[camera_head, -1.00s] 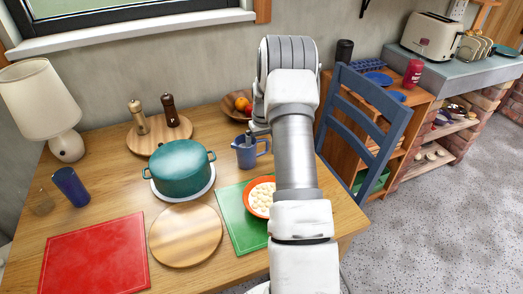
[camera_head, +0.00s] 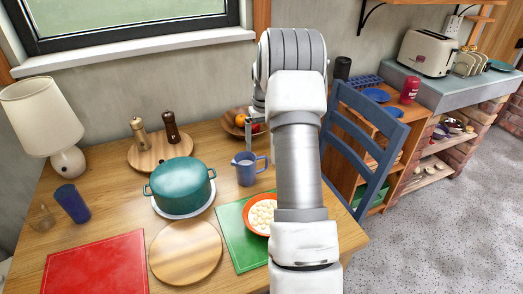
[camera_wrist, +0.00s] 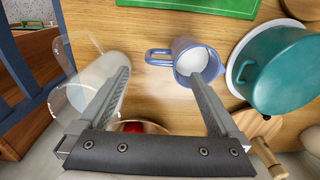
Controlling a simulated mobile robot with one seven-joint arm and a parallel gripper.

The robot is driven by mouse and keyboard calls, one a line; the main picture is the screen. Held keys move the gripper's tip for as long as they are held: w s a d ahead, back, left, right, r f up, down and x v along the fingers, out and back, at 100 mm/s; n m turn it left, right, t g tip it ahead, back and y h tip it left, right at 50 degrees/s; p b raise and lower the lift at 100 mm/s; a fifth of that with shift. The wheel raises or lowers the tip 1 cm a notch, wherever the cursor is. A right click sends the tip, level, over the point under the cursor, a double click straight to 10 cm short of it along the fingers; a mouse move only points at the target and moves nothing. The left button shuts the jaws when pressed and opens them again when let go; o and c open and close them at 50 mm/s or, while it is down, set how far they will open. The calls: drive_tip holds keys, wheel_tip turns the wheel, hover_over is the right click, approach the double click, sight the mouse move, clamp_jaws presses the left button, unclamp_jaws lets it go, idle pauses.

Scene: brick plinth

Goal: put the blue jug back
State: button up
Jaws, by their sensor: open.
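The blue jug (camera_head: 247,169) stands upright on the wooden table, right of the teal pot, with its handle to the right. In the wrist view the jug (camera_wrist: 193,62) shows from above, with a pale inside and its handle pointing left. My gripper (camera_wrist: 158,75) is open and empty. Its right finger overlaps the lower edge of the jug in that view; I cannot tell whether they touch. In the head view my gripper (camera_head: 248,130) is just behind the jug, partly hidden by my arm.
A teal pot (camera_head: 180,182) stands left of the jug, with a green board (camera_head: 236,228) and an orange bowl (camera_head: 260,228) in front. A fruit bowl (camera_head: 232,121) is behind. A clear vessel (camera_wrist: 92,75) shows beside my left finger in the wrist view. A blue chair (camera_head: 368,130) stands right.

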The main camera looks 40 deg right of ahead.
drive_tip(key=shift+a+r, duration=0.1)
drive_tip(key=shift+r, duration=0.35)
drive_tip(key=s+a+r+n+t+h, duration=0.1)
drive_tip(key=s+a+r, duration=0.3)
drive_tip(key=a+r, duration=0.45)
drive_tip(key=s+a+r+t, duration=0.1)
drive_tip(key=s+a+r, duration=0.2)
drive_tip(key=a+r, duration=0.55)
drive_tip(key=s+a+n+t, duration=0.1)
drive_tip(key=s+a, duration=0.5)
drive_tip(key=s, duration=0.3)
drive_tip(key=s+a+r+n+t, duration=0.1)
drive_tip(key=s+a+t, duration=0.1)
drive_tip(key=s+a, duration=0.5)
drive_tip(key=s, duration=0.3)
drive_tip(key=shift+s+y, duration=0.15)
drive_tip(key=shift+y, duration=0.15)
drive_tip(key=shift+s+r, duration=0.1)
